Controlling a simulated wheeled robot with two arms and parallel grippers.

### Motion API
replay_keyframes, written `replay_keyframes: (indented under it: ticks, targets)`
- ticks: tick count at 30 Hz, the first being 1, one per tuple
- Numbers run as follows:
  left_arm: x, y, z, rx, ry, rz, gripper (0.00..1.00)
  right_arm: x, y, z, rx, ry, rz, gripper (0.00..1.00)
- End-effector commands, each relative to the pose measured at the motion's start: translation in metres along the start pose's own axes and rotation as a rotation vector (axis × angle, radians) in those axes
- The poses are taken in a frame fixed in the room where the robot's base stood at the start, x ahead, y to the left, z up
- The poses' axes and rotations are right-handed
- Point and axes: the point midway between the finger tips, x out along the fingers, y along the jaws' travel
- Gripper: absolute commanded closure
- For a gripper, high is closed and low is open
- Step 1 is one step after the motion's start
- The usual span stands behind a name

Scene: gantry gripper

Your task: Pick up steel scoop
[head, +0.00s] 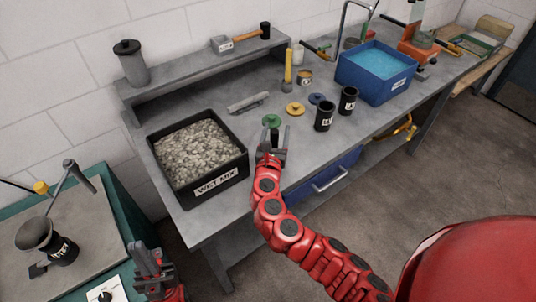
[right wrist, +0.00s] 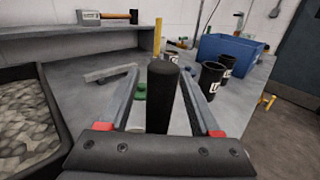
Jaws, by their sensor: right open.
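My right gripper (head: 273,146) is open over the front of the grey bench. In the right wrist view its two fingers (right wrist: 164,88) stand apart on either side of a dark, rounded upright handle (right wrist: 163,100). A dark piece (head: 275,136) shows between the fingers in the head view. This may be the steel scoop's handle; no scoop bowl can be made out, and its lower part is hidden by the gripper. I cannot tell whether the fingers touch it. My left gripper (head: 149,254) is open and empty at the lower left, beside the teal-edged table.
A black "WET MIX" tray (head: 217,189) of gravel stands left of my right gripper. A green disc (head: 271,120) lies just behind it, and a grey bar-like tool (head: 248,102) further back. Dark labelled cups (head: 325,116) and a blue bin (head: 345,77) stand to the right.

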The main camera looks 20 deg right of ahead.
Motion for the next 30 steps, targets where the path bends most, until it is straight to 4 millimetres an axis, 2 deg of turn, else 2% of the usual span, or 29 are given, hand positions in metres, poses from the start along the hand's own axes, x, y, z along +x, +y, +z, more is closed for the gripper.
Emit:
replay_keyframes:
  ticks: [2, 12, 23, 26, 30]
  targets:
    - [0.000, 0.000, 0.000, 0.000, 0.000, 0.000, 1.00, 0.000, 0.000, 0.000, 0.000, 0.000, 0.001, 0.40]
    - [0.000, 0.000, 0.000, 0.000, 0.000, 0.000, 1.00, 0.000, 0.000, 0.000, 0.001, 0.000, 0.001, 1.00]
    - [-0.001, 0.000, 0.000, 0.000, 0.000, 0.000, 1.00, 0.000, 0.000, 0.002, 0.001, -0.001, 0.001, 1.00]
    - [-0.002, 0.000, 0.000, 0.000, 0.000, 0.000, 1.00, 0.000, 0.001, 0.006, 0.003, -0.001, 0.001, 1.00]
    - [-0.005, 0.000, 0.001, 0.000, 0.000, 0.000, 1.00, 0.000, 0.001, 0.022, 0.002, -0.005, 0.003, 1.00]
